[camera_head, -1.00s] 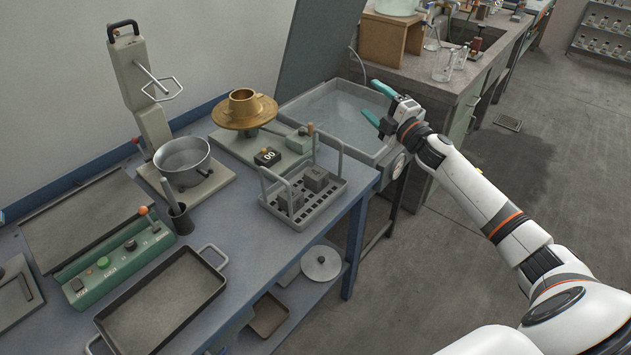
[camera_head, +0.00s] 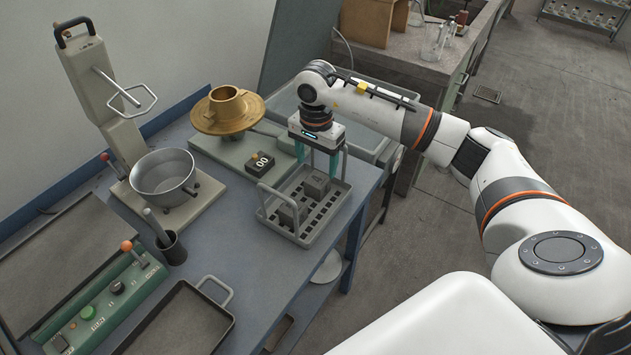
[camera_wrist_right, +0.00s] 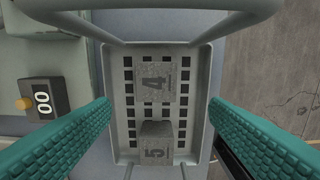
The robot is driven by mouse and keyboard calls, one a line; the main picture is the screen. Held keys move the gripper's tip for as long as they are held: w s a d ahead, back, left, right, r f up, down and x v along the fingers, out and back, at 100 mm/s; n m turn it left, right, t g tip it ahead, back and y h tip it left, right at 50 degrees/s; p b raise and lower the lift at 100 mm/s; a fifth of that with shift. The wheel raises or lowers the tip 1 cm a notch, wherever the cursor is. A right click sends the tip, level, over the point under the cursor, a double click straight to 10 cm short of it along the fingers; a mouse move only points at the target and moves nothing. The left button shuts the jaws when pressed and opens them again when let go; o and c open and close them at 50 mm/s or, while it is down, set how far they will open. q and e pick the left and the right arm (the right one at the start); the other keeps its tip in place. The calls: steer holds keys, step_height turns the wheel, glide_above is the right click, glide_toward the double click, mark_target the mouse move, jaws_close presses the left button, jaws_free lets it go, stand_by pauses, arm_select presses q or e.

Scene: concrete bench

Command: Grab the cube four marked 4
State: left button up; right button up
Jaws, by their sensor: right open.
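The grey cube four (camera_wrist_right: 155,82) shows its 4 in the right wrist view, lying in a slotted metal rack (camera_wrist_right: 118,150). In the head view it appears to be the farther cube (camera_head: 317,184) in the rack (camera_head: 307,238). A similar grey cube marked 5 (camera_wrist_right: 156,148) sits in the same rack, nearer in the head view (camera_head: 289,216). My right gripper (camera_head: 318,160) points down over the far part of the rack. Its green fingers are open, spread to either side of the cubes in the wrist view, with nothing between them. My left gripper is out of view.
The rack's raised handles (camera_head: 345,160) stand near my fingers. A black counter reading 00 (camera_head: 259,163) and a brass fixture (camera_head: 228,112) are to its left. A metal pot (camera_head: 163,178) and green control box (camera_head: 95,300) are farther left. Open floor lies right.

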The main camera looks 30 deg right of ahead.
mark_target(315, 182)
step_height(315, 182, down, 3)
steer(key=shift+f, duration=0.15)
step_height(315, 182, down, 5)
steer(key=shift+w+a+r+p, duration=0.1)
steer(key=shift+w+a+p, duration=0.05)
steer(key=shift+p, duration=0.85)
steer(key=shift+f, duration=0.35)
steer(key=shift+r, duration=0.1)
steer(key=c, duration=1.2)
steer(key=shift+w, duration=0.1)
steer(key=shift+c, duration=0.2)
